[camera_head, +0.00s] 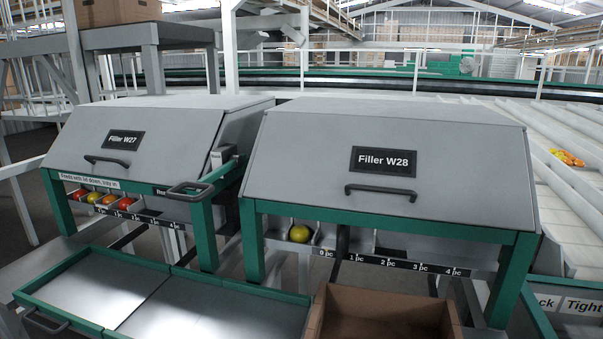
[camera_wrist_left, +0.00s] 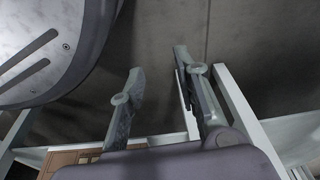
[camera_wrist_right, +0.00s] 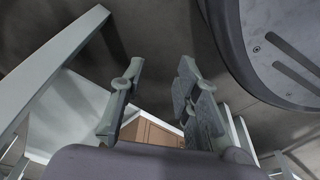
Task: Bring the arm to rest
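My left gripper (camera_wrist_left: 160,88) shows in the left wrist view with its two fingers apart and nothing between them. My right gripper (camera_wrist_right: 158,85) shows in the right wrist view, also with its fingers apart and empty. Both hang over the dark floor beside my own rounded base. Neither arm shows in the head view, so their place relative to the fillers cannot be told from there.
Filler W27 (camera_head: 160,130) and Filler W28 (camera_head: 330,140) stand ahead with lids down. A yellow tomato (camera_head: 299,233) and several red and orange ones (camera_head: 103,200) sit in their feeds. A metal-topped tray (camera_head: 210,312) and an open cardboard box (camera_head: 385,305) are in front.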

